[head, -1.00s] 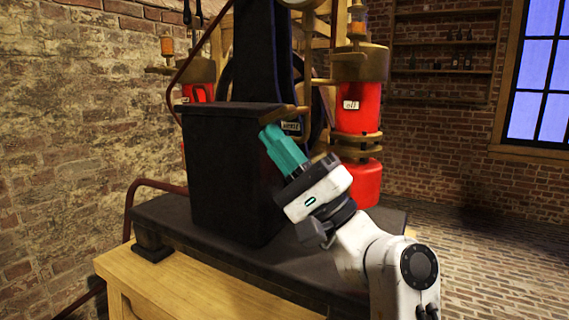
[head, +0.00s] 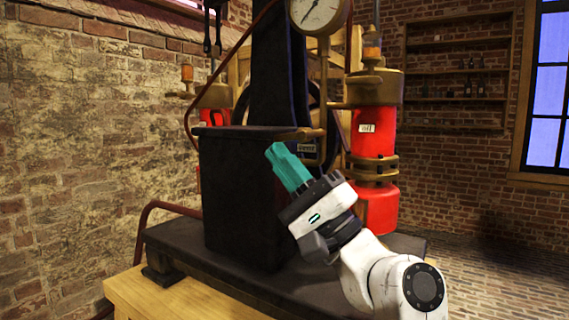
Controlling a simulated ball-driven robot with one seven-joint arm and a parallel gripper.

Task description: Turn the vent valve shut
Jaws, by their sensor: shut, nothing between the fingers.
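My gripper (head: 277,152) has teal fingers pressed together with nothing between them. It points up and to the left, in front of the right side of the black box-shaped housing (head: 236,195). I cannot make out the vent valve for certain. A brass pipe (head: 323,85) runs down from a round gauge (head: 319,12) behind my gripper. A small horizontal brass piece (head: 308,133) sits at the housing's upper right, just above my fingertips. A label plate (head: 306,148) is partly visible behind my gripper, too small to read.
A red jar (head: 374,130) with brass fittings stands to the right, and another red jar (head: 216,98) is partly hidden behind the housing. The black base (head: 190,254) rests on a wooden bench (head: 180,300). Open brick floor (head: 490,275) lies at right.

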